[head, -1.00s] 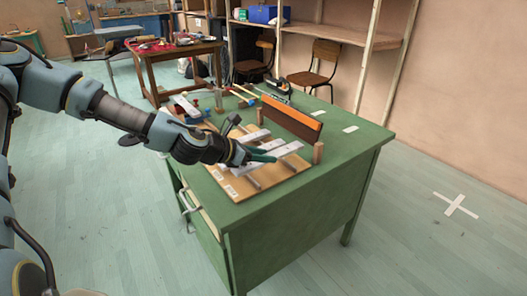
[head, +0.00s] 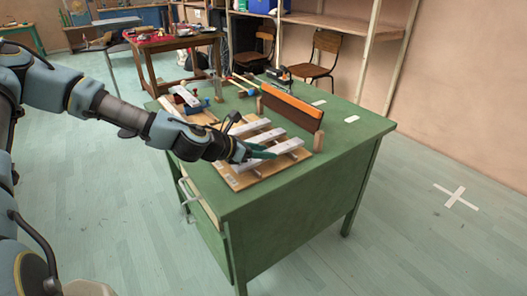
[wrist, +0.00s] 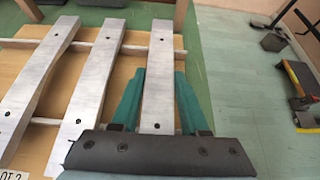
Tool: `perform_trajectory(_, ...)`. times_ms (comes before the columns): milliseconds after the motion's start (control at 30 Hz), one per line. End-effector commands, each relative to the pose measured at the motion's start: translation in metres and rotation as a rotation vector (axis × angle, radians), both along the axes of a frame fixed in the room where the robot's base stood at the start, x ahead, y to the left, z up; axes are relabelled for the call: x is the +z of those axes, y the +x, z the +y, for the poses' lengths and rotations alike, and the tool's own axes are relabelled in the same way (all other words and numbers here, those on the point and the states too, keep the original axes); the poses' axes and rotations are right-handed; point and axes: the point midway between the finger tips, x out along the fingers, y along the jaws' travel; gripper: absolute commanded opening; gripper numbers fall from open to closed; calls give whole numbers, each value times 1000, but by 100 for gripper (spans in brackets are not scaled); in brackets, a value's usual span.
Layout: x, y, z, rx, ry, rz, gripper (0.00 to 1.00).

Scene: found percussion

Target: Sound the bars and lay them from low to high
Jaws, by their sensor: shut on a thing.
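Three pale metal bars lie side by side across thin rails on a wooden board (head: 243,181) on the green desk. My gripper (wrist: 160,85) has its teal fingers on both sides of the rightmost bar (wrist: 161,42) in the wrist view and is shut on it. That bar also shows beyond my gripper (head: 258,153) in the head view (head: 289,145). The middle bar (wrist: 92,70) and the left bar (wrist: 40,75) lie apart from it, each with holes. Whether the held bar rests on the rails is hard to tell.
An orange-brown upright panel (head: 291,107) stands just behind the board. Another pale bar (head: 185,96) lies near blue objects at the desk's far left. A tag (wrist: 12,176) reading "OT 2" is partly cut off.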

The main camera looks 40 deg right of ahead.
Motion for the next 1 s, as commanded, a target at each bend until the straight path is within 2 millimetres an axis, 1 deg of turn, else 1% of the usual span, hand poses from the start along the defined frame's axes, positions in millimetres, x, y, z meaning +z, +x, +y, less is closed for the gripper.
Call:
perform_trajectory(267,-6,0,0,0,-1,1,0)
perform_trajectory(300,-5,0,0,0,-1,1,48)
perform_trajectory(567,-5,0,0,0,0,0,77)
perform_trajectory(600,-5,0,0,0,0,1,79)
perform_trajectory(867,-5,0,1,0,0,1,79)
perform_trajectory(1000,0,3,12,4,0,0,79)
